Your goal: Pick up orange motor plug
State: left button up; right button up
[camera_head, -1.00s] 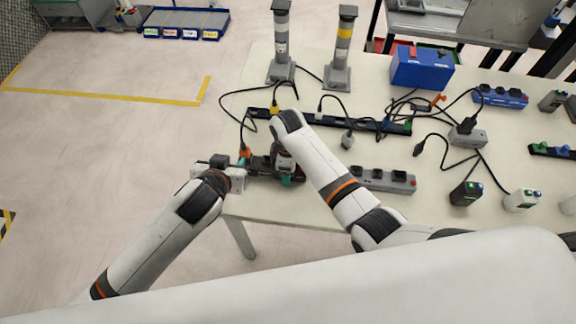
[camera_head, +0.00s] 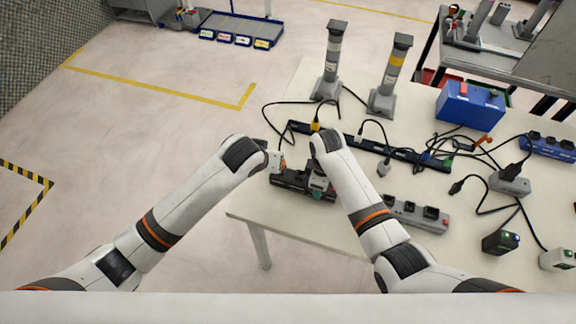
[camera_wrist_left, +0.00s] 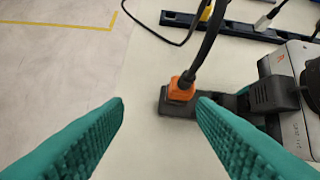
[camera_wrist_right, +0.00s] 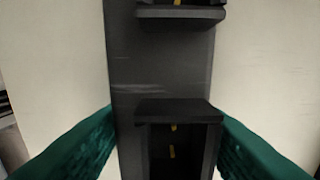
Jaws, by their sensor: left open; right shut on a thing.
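The orange motor plug (camera_wrist_left: 181,90) stands upright at the end of a black socket strip, with its thick black cable rising from it. In the left wrist view my left gripper (camera_wrist_left: 160,102) is open and empty. The plug lies beyond its fingertips, nearer the right finger and not between the jaws. My right gripper (camera_wrist_right: 166,113) is shut across the black socket strip (camera_wrist_right: 165,60), one finger on each side. In the head view the strip (camera_head: 290,180) lies on the table's near left part, partly hidden by both of my arms.
A long black power strip (camera_head: 404,155) with a yellow plug (camera_head: 315,125) lies behind. A grey socket strip (camera_head: 410,213) is to the right. Two signal towers (camera_head: 329,70) and a blue box (camera_head: 470,110) stand farther back. The table's left edge is close, with open floor beyond.

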pick_arm(q)
jog(key=w+d+r+g, duration=0.1)
jog(key=r+g, duration=0.1)
jog(key=w+d+r+g+y, duration=0.1)
jog(key=r+g, duration=0.1)
jog(key=w+d+r+g, duration=0.1)
jog(key=w+r+g, duration=0.1)
jog(key=r, duration=0.1)
jog(key=shift+d+n+y, duration=0.25)
jog(key=shift+n+y, duration=0.05)
notch_tip(320, 180, down, 6)
jog(key=shift+r, duration=0.2)
jog(key=shift+d+f, duration=0.1)
jog(key=shift+f, duration=2.85)
jog(key=c, duration=1.1)
